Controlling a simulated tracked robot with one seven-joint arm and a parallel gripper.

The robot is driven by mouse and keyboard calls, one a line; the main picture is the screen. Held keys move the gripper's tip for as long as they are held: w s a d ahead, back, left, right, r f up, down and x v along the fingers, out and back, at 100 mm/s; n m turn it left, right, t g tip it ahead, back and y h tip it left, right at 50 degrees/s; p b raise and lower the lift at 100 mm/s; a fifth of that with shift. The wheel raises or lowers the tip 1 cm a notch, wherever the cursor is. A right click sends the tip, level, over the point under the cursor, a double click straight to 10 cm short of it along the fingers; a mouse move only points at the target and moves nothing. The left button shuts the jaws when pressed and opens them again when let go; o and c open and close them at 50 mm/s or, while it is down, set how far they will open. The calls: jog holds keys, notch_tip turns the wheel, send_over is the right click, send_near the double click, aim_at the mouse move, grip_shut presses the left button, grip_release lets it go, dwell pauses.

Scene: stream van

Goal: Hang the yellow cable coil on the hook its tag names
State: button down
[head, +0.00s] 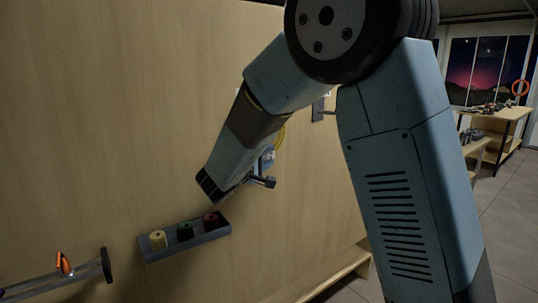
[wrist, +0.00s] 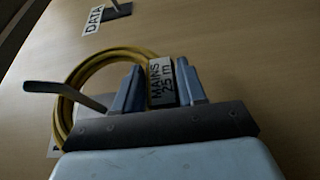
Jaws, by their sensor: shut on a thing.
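The yellow cable coil (wrist: 68,100) hangs against the wooden wall panel in the wrist view, and a sliver of it (head: 280,137) shows behind my arm in the head view. Its white tag (wrist: 161,82) reads "MAINS 25 m". My gripper (wrist: 158,84) is shut on the coil at the tag, between its two blue fingers. A grey metal hook bar (wrist: 58,93) crosses in front of the coil's left part; I cannot tell whether it passes through the loop. Another hook (wrist: 122,8) has a "DATA" label (wrist: 93,19). A second label (wrist: 54,150) is mostly hidden.
A grey tray (head: 187,244) with yellow, green and red spools is on the panel below my arm. A rail (head: 55,284) with an orange item (head: 64,264) is at lower left. A wall hook (head: 322,111) shows beside my arm. Benches and open floor lie right.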

dwell(0.3)
jog(key=c, duration=0.6)
grip_release()
jog(key=shift+o, duration=0.2)
jog(key=v, duration=1.4)
jog(key=s+d, duration=0.4)
jog(key=s, duration=0.2)
jog(key=shift+s+d+f, duration=0.15)
jog(key=shift+s+d, duration=0.05)
jog(key=shift+d, duration=0.1)
